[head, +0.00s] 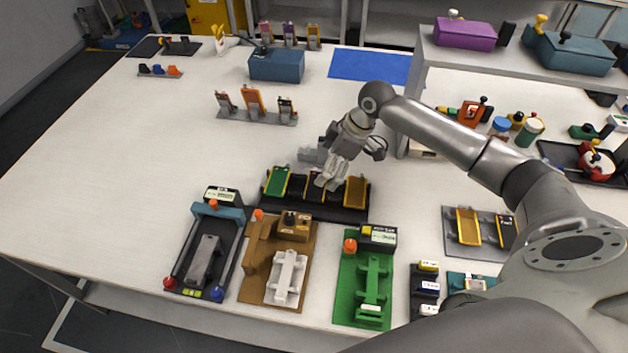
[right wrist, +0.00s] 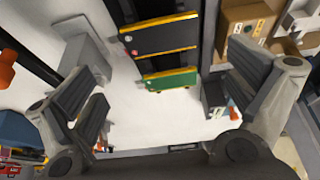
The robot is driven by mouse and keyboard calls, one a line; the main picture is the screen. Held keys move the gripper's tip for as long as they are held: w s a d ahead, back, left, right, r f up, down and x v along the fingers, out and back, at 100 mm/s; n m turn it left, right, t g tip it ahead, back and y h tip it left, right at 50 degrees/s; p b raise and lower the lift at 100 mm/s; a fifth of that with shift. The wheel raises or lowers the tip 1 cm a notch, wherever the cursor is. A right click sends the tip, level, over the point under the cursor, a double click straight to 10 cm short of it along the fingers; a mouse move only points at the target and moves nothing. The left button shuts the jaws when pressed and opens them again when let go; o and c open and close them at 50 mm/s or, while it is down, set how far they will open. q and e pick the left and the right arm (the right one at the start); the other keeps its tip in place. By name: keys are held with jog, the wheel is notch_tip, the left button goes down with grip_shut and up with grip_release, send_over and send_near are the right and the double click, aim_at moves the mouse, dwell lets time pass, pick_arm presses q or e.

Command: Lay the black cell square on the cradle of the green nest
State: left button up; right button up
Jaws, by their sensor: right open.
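The green nest (head: 346,302) stands at the front of the table, with a raised green cradle (head: 373,272) that looks empty. Behind it is a black rack (head: 300,214) holding slim pouch cells in a row: a green one (head: 277,181) at left, an orange one (head: 356,192) at right and dark ones with yellow edges between. My right gripper (head: 328,180) hangs over the middle of the rack, partly hiding the dark ones. In the right wrist view its fingers are open and apart, with a black cell (right wrist: 165,38) and a green cell (right wrist: 171,80) beyond them. My left gripper is not seen.
A brown nest (head: 254,285) and a dark grey nest (head: 184,262) stand left of the green one. A raised shelf (head: 430,60) is at right. A blue box (head: 277,66) and a blue mat (head: 368,66) lie at the back. The table's left side is clear.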

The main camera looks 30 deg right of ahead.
jog(key=shift+w+a+f, duration=0.1)
jog(key=shift+a+f, duration=0.1)
jog(key=shift+f, duration=0.25)
jog(key=shift+w+f, duration=0.1)
jog(key=shift+f, duration=0.15)
jog(key=p+x, duration=0.1)
jog(key=x, duration=0.3)
jog(key=shift+f+p, duration=0.25)
jog(key=shift+p, duration=0.1)
jog(key=shift+a+f, duration=0.15)
jog(key=shift+f, duration=0.3)
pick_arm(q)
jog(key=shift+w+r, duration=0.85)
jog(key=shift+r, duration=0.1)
pick_arm(e)
jog(key=c, duration=0.7)
